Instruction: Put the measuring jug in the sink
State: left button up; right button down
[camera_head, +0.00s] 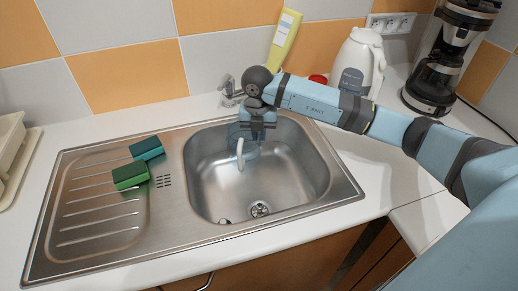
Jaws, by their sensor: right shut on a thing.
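The steel sink (205,188) is set in the white counter, with its bowl on the right and its drainboard on the left. My right gripper (257,138) points down over the back left part of the bowl. It is shut on the clear measuring jug (247,151), whose pale handle (240,153) faces the camera. The jug hangs over or inside the bowl, and its upper part is hidden by the gripper. I cannot tell whether it touches the bowl floor. My left gripper is not in view.
Green (130,175) and teal (147,148) sponges lie on the drainboard. The faucet (230,92) is behind the bowl. A yellow bottle (284,40), a white kettle (359,63) and a coffee maker (437,75) stand at the back right. A white rack (14,158) stands at left.

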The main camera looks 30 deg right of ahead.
aim_at(259, 149)
jog(key=shift+f, duration=3.05)
jog(key=shift+f, duration=0.2)
jog(key=c, duration=1.2)
grip_release()
jog(key=r, duration=1.2)
jog(key=shift+a+r, duration=0.2)
jog(key=shift+r, duration=0.05)
